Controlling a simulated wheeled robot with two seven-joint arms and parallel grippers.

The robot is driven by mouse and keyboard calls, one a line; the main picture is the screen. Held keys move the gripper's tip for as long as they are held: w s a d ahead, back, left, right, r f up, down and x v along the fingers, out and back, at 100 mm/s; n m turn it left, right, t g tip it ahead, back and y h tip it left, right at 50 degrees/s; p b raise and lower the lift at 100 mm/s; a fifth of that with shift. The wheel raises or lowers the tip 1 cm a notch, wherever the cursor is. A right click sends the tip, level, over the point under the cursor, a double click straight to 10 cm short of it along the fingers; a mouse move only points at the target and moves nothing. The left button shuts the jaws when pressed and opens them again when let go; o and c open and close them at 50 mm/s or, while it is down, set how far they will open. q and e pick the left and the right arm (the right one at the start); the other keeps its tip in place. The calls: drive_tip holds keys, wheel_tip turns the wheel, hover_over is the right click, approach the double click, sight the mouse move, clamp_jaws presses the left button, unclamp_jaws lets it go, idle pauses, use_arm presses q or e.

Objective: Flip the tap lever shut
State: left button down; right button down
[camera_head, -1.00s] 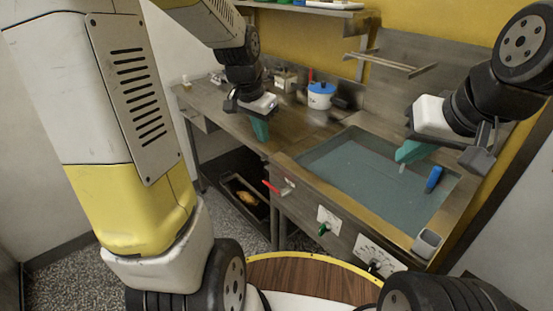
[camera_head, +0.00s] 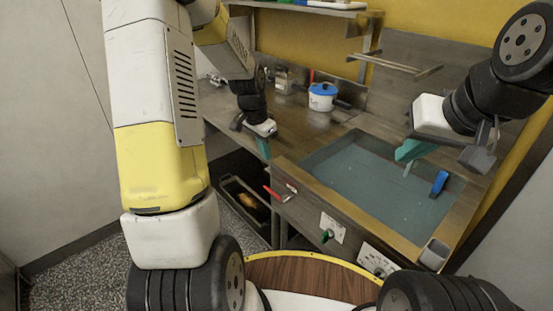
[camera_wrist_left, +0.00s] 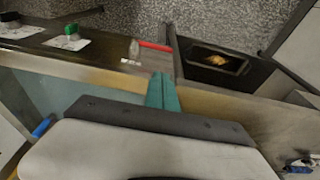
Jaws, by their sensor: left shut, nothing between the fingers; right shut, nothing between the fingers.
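The tap lever (camera_head: 273,193) is red and sticks out from the front of the steel sink unit, near its left end. It also shows in the left wrist view (camera_wrist_left: 155,46), beyond my fingertips. My left gripper (camera_head: 263,148) is shut and empty, with teal fingers pointing down above the counter just left of the sink basin. In the left wrist view its fingers (camera_wrist_left: 162,92) are together and apart from the lever. My right gripper (camera_head: 405,155) is shut and empty above the basin's right part.
The basin (camera_head: 318,158) has a grey-blue floor with a blue object (camera_head: 439,183) at its right. A green knob (camera_head: 327,236) sits on the front panel. A blue-white pot (camera_head: 322,96) stands on the back counter. A dark tray (camera_head: 243,203) lies below left.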

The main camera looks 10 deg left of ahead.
use_arm(q)
approach(269, 189)
drive_tip(key=f, duration=0.1)
drive_tip(key=w+d+f, duration=0.1)
drive_tip(key=f, duration=0.3)
drive_tip(key=shift+w+d+f, duration=0.1)
drive_tip(key=shift+w+d, duration=0.15)
drive_tip(key=shift+w, duration=0.05)
drive_tip(key=shift+a+f, duration=0.1)
drive_tip(key=shift+f, duration=0.55)
